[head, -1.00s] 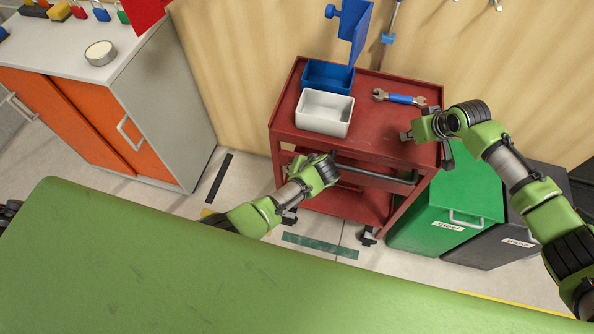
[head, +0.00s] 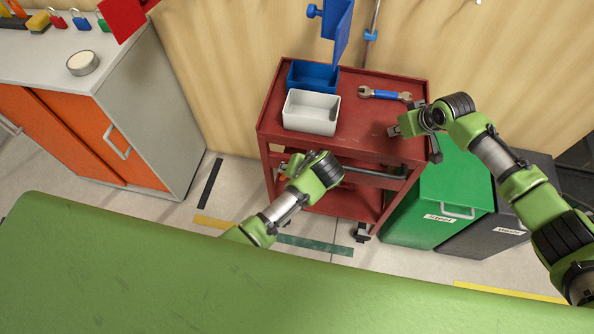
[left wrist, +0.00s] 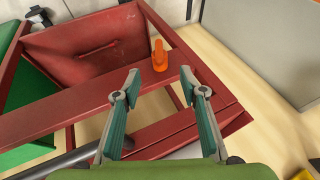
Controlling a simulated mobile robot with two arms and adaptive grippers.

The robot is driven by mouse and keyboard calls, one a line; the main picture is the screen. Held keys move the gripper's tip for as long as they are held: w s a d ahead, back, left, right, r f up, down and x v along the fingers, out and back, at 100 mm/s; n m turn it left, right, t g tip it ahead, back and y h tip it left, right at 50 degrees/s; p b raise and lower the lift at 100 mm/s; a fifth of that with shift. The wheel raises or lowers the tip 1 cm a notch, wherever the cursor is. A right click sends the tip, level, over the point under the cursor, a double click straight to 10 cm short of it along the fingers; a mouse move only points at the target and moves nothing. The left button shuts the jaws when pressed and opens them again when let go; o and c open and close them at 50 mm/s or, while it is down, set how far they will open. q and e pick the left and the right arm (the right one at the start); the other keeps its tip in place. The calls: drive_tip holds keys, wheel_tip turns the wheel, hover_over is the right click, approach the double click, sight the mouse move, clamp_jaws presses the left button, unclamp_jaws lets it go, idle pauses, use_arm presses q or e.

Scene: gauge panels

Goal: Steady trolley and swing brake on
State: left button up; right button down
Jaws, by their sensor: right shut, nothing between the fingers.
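The red trolley (head: 365,128) stands against the wall. My left gripper is at its front left side in the head view, fingers hidden under my arm. In the left wrist view the fingers of my left gripper (left wrist: 160,80) are spread and empty. Just beyond them, an orange lever (left wrist: 159,56), seemingly the brake, sticks up by the trolley's red frame (left wrist: 150,127). I cannot tell whether the fingers touch the frame. My right gripper (head: 394,131) is shut and empty at the right edge of the trolley's top; contact is unclear.
A blue bin (head: 312,74), a white bin (head: 311,113) and a blue-handled wrench (head: 386,95) are on the trolley top. A green bin (head: 455,183) and a dark bin (head: 487,236) stand to its right. An orange-doored cabinet (head: 150,130) is on the left.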

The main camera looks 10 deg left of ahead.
use_arm(q)
drive_tip(key=v, duration=0.3)
drive_tip(key=shift+s+d+r, duration=0.15)
drive_tip(key=shift+s+r, duration=0.05)
drive_tip(key=shift+r, duration=0.1)
drive_tip(key=a+f+n+t+y, duration=0.1)
drive_tip(key=a+f+t+y, duration=0.2)
drive_tip(key=a, duration=0.4)
drive_tip(key=s+d+f+m+t+h, duration=0.3)
drive_tip(key=s+d+f+t+h, duration=0.1)
drive_tip(key=s+f+t+h, duration=0.15)
drive_tip(key=shift+t, duration=0.35)
drive_tip(key=x, duration=1.1)
drive_tip(key=shift+w+a, duration=0.15)
drive_tip(key=shift+a, duration=0.25)
clamp_jaws()
